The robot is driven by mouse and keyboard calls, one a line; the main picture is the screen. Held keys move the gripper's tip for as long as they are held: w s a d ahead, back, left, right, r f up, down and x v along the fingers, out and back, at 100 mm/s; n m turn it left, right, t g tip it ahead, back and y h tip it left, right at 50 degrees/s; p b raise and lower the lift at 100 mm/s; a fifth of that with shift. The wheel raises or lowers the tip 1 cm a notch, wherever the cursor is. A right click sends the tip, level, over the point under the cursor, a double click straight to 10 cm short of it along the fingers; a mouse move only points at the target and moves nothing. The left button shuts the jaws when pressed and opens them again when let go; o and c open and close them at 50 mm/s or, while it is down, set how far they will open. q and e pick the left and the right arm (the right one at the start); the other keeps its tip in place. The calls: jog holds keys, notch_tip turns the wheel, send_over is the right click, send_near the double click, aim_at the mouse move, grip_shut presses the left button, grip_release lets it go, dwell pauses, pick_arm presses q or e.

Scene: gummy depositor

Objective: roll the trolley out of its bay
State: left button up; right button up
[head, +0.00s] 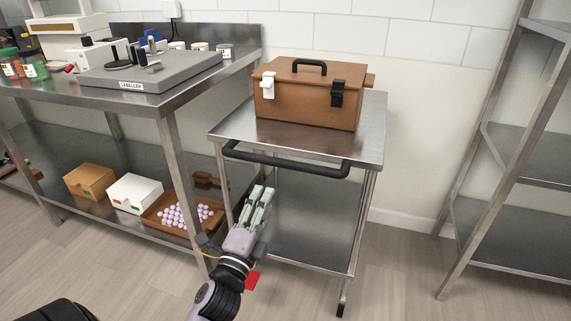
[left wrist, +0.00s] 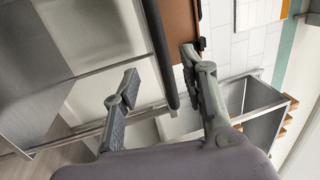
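The steel trolley (head: 230,128) stands between a workbench and a shelf rack, close to the tiled wall. A black bar handle (head: 290,162) runs along its front edge, and a brown case (head: 308,98) sits on its top. My left gripper (head: 264,190) is in front of the trolley, its fingertips appearing just below the handle. In the left wrist view the fingers (left wrist: 158,62) are apart with nothing gripped. The handle (left wrist: 158,45) appears in the gap between them, seemingly beyond the tips. My right gripper is not in view.
The workbench (head: 150,100) is close on the trolley's left, holding a grey labeller (head: 150,72). Its lower shelf holds boxes and a tray (head: 158,222) of pale balls. A shelf rack (head: 500,170) stands at the right. Floor between trolley and rack (head: 405,260) is clear.

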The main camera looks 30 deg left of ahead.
aim_at(282, 163)
pick_arm(q)
jog(key=x, duration=1.3)
jog(key=shift+w, duration=0.4)
jog(key=shift+c, duration=0.4)
grip_shut()
